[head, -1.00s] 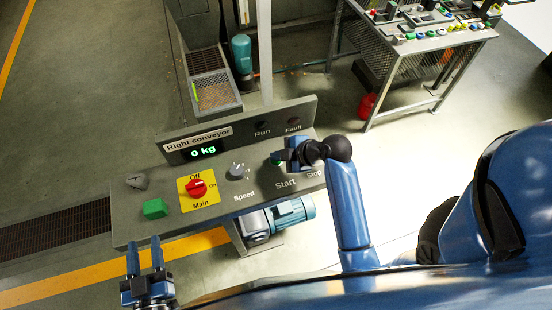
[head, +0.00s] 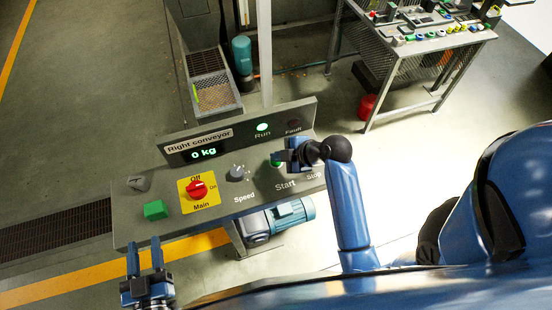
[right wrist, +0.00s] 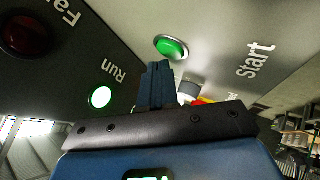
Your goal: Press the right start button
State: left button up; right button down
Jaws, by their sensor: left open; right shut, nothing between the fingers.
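The green start button (head: 277,161) sits on the right conveyor's panel, above the word Start; it is partly covered by my right gripper in the head view. In the right wrist view the start button (right wrist: 171,47) is whole and lit green in a metal ring. My right gripper (head: 277,158) is shut and empty, its tips (right wrist: 158,68) close to the button; I cannot tell whether they touch it. The Run lamp (head: 263,128) glows green, also in the right wrist view (right wrist: 100,97). My left gripper (head: 145,246) is open and empty at the panel's front left edge.
The panel (head: 230,205) also holds a red main switch (head: 197,189) on a yellow plate, a speed knob (head: 237,173) and a loose green block (head: 155,209). The display (head: 204,152) reads 0 kg. The Fault lamp (head: 294,124) is dark. A parts table (head: 420,45) stands behind right.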

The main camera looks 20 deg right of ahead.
jog(key=shift+r, duration=0.3)
jog(key=shift+r+p, duration=2.2)
jog(key=shift+r, duration=0.35)
jog(key=shift+f, duration=0.1)
